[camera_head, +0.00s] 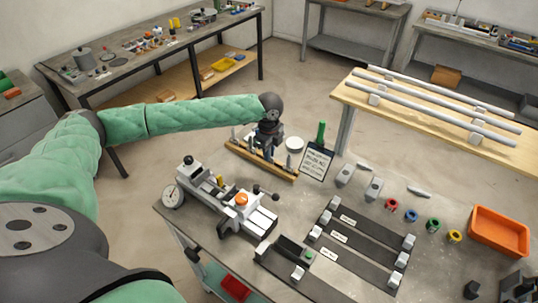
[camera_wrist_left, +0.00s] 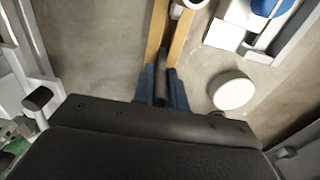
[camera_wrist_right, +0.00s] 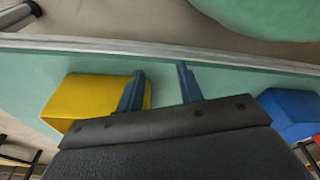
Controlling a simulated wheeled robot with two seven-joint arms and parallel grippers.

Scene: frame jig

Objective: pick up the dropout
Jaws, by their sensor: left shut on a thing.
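My left gripper (camera_head: 265,147) is over the wooden rack (camera_head: 270,170) at the table's far left edge. In the left wrist view its blue fingers (camera_wrist_left: 162,87) are close together on a dark slim piece (camera_wrist_left: 163,68), between the rack's two wooden strips (camera_wrist_left: 180,42). I cannot tell whether this piece is the dropout; the fingers hide much of it. Several slim upright pieces stand along the rack. My right gripper (camera_wrist_right: 160,85) shows in the right wrist view with its fingers apart and nothing between them.
A jig with a dial gauge (camera_head: 173,195) stands beside the rack. A white round disc (camera_head: 295,144) and a clipboard (camera_head: 316,160) are right of it. Grey blocks, coloured rings and an orange bin (camera_head: 499,230) occupy the table. Yellow (camera_wrist_right: 90,98) and blue (camera_wrist_right: 292,112) bins flank my right gripper.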

